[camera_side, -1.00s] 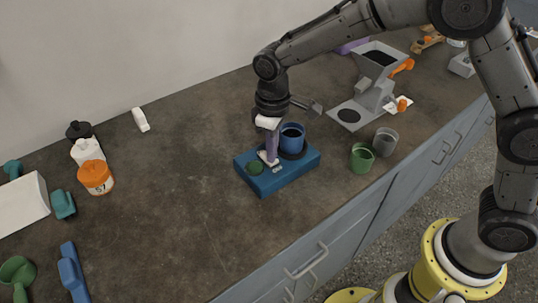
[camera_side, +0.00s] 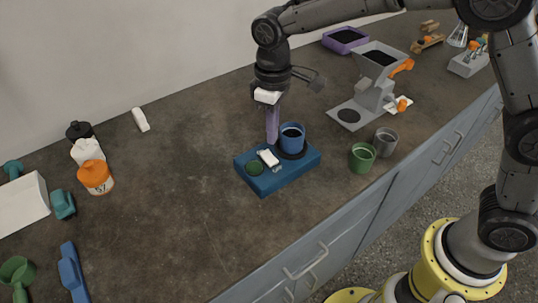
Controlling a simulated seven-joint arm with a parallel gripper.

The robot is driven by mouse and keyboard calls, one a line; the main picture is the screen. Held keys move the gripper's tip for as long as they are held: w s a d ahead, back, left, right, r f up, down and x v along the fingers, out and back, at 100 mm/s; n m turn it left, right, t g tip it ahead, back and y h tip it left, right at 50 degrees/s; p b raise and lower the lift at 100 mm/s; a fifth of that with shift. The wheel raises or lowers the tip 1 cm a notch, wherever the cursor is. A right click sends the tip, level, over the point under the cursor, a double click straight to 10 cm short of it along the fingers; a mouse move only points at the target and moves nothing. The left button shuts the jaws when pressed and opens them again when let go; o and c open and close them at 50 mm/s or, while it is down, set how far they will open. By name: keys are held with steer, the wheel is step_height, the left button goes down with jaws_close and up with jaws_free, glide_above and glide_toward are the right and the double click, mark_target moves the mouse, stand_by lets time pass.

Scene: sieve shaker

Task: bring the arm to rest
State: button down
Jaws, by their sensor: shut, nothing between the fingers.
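My gripper (camera_side: 272,140) points straight down above the back of the blue sieve shaker base (camera_side: 291,177). Its purple fingers are shut and empty, apart from the shaker as far as this view shows. A blue cup (camera_side: 291,137) sits on the dark round seat of the shaker, just right of my fingers.
A green cup (camera_side: 362,157) and a grey cup (camera_side: 385,142) stand to the right. A grey hopper device (camera_side: 378,68) stands behind them. Several bottles, including an orange-capped one (camera_side: 95,177), stand at the left. The counter's middle left (camera_side: 180,210) is clear.

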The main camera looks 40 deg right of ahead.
steer(key=shift+r, duration=0.5)
steer(key=shift+d, duration=0.1)
steer(key=s+d+r+m+t, duration=0.1)
steer(key=s+d+r+t, duration=0.1)
steer(key=s+d+r, duration=0.35)
steer(key=s+d+r+m+t, duration=0.2)
steer(key=d+r, duration=0.4)
steer(key=r, duration=0.2)
steer(key=s+d+r+m+t, duration=0.1)
steer(key=s+d, duration=0.4)
steer(key=s, duration=0.5)
steer(key=s+d+f+m, duration=0.1)
steer(key=s+f+m, duration=0.1)
steer(key=s+f, duration=0.5)
steer(key=shift+s+t, duration=0.3)
steer(key=shift+s, duration=0.25)
